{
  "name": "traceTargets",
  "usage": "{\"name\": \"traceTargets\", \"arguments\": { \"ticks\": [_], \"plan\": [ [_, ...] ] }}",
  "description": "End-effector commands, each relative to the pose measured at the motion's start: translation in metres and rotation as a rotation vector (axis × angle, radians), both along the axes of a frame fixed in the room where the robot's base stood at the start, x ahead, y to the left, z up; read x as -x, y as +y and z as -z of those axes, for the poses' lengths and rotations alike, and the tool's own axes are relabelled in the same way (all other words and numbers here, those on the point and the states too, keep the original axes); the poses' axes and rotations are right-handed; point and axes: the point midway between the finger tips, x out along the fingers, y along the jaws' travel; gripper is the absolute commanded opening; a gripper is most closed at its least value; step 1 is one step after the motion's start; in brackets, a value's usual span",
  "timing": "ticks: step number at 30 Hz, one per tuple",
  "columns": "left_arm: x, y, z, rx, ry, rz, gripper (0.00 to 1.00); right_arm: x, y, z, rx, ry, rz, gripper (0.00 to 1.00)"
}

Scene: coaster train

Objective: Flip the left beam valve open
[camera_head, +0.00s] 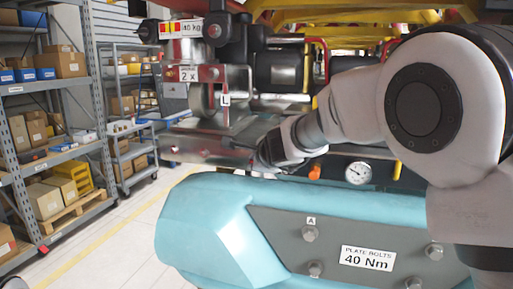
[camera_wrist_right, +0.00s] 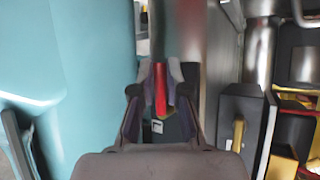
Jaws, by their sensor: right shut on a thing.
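In the right wrist view a narrow red lever (camera_wrist_right: 160,88) stands between the fingertips of my right gripper (camera_wrist_right: 161,85), which are closed on it. In the head view my right gripper (camera_head: 268,150) reaches left from the arm, in front of the metal beam (camera_head: 195,145) under the coaster train. A tag marked L (camera_head: 225,99) hangs by red parts just above and left of the gripper. The gripped part of the lever is hidden in the head view, so its exact angle is hard to tell. My left gripper is not in view.
A teal body panel (camera_head: 190,225) with a bolted grey plate (camera_head: 385,240) lies close below my right arm. A gauge (camera_head: 358,173) and an orange knob (camera_head: 315,171) sit right of the gripper. Shelves (camera_head: 75,105) with boxes stand left, beyond clear floor.

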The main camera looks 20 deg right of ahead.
Motion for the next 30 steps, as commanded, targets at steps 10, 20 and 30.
{"name": "traceTargets", "arguments": {
  "ticks": [10,20,30],
  "plan": [
    [0.0001,0.0000,-0.0035,0.000,0.000,0.000,0.00,0.0000,0.0007,0.0014,0.013,0.008,-0.002,0.00],
    [0.0001,0.0000,-0.0035,0.000,0.000,0.000,0.00,-0.0001,0.0005,0.0010,0.012,0.008,-0.001,0.39],
    [0.0000,0.0000,-0.0036,0.000,0.000,0.000,0.00,-0.0002,0.0000,0.0009,0.011,0.007,0.001,0.39]
  ]
}}
